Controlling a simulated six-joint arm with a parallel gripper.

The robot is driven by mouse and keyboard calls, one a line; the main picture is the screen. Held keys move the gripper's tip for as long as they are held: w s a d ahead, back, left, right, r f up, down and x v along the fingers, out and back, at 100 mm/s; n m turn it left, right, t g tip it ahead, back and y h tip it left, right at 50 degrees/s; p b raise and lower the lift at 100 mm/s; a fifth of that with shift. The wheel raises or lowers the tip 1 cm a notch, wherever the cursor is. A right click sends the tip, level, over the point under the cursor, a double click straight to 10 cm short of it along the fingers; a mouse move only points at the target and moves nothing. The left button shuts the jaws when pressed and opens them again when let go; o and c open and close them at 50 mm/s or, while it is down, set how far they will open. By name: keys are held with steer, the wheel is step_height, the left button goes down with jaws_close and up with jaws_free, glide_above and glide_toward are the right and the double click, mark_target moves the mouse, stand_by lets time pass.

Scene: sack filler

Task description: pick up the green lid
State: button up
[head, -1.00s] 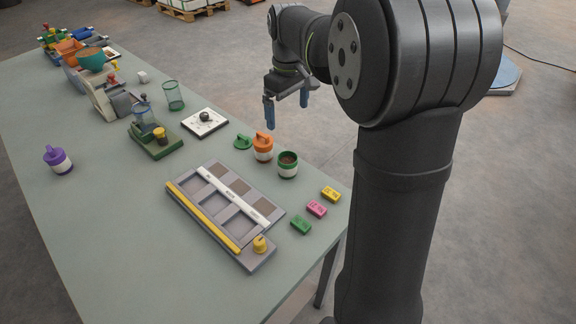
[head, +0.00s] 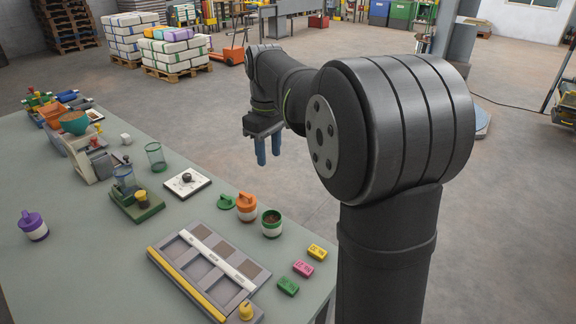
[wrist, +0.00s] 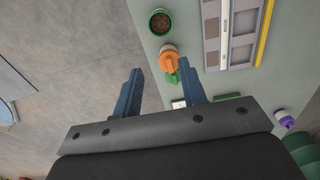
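The green lid (head: 227,202) lies on the table beside the orange-lidded jar (head: 246,207). In the wrist view the lid (wrist: 172,77) shows small between my fingers, partly behind the orange jar top (wrist: 169,60). An open green-rimmed jar (head: 271,224) with brown contents stands near the table edge; it also shows in the wrist view (wrist: 161,22). My gripper (head: 268,152) is up in the air beyond the jars, apart from the lid. Its blue fingers (wrist: 160,80) are spread with nothing held between them.
A grey compartment tray (head: 205,262) with a yellow bar lies in front of the jars. Yellow, pink (head: 303,268) and green blocks lie at the table's edge. A white plate with a black knob (head: 187,184) is behind the lid. A purple-lidded jar (head: 33,226) stands left.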

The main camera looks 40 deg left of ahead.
steer(key=shift+a, duration=0.1)
glide_above(226, 197)
step_height(226, 197, down, 8)
steer(key=f, duration=1.1)
steer(key=shift+w+a+f, duration=0.15)
steer(key=shift+a, duration=0.05)
steer(key=shift+d+f, duration=0.1)
steer(key=shift+f, duration=2.75)
jaws_close()
